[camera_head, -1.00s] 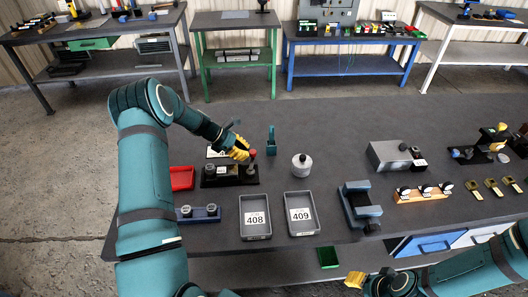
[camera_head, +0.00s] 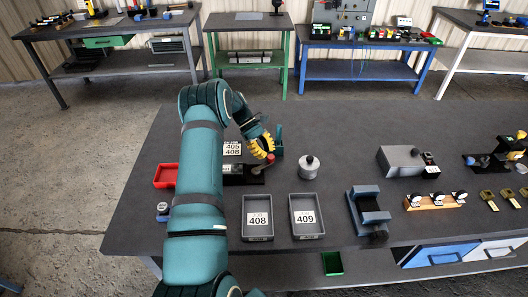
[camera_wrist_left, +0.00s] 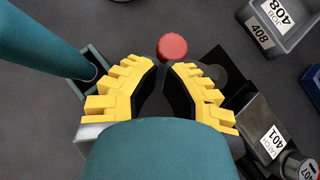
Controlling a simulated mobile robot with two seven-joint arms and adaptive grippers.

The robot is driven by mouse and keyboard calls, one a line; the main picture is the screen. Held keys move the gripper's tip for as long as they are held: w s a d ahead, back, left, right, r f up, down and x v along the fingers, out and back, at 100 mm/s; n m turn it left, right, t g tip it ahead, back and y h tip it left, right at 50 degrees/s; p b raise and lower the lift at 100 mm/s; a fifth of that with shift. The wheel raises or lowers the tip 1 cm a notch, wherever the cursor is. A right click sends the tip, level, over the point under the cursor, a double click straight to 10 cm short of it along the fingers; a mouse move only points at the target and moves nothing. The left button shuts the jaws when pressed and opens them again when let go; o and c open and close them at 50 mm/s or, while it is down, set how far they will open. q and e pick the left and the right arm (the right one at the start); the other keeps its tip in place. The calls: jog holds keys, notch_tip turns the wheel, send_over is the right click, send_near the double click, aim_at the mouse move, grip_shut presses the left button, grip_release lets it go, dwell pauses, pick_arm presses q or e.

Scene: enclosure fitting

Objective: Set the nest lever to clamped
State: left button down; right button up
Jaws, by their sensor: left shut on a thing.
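The nest lever, with its red knob (camera_head: 270,158), stands at the right end of the black nest fixture (camera_head: 256,180), leaning to the right. My left gripper (camera_head: 267,152) has yellow fingers and is shut on the lever just by the knob. In the left wrist view the red knob (camera_wrist_left: 172,46) shows just beyond the fingertips (camera_wrist_left: 166,68). The lever's shaft is mostly hidden there by the fingers. My left arm covers the left part of the fixture in the head view. My right gripper is not in view.
A teal upright part (camera_head: 279,138) stands close behind the gripper. A grey round weight (camera_head: 309,168) stands to the right. Grey trays 408 (camera_head: 244,232) and 409 (camera_head: 294,226) lie in front, a red tray (camera_head: 165,177) to the left.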

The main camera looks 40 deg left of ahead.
pick_arm(q)
jog(key=shift+w+d, duration=0.1)
jog(key=shift+d, duration=0.55)
dwell(0.3)
jog(key=v, duration=1.2)
dwell(0.5)
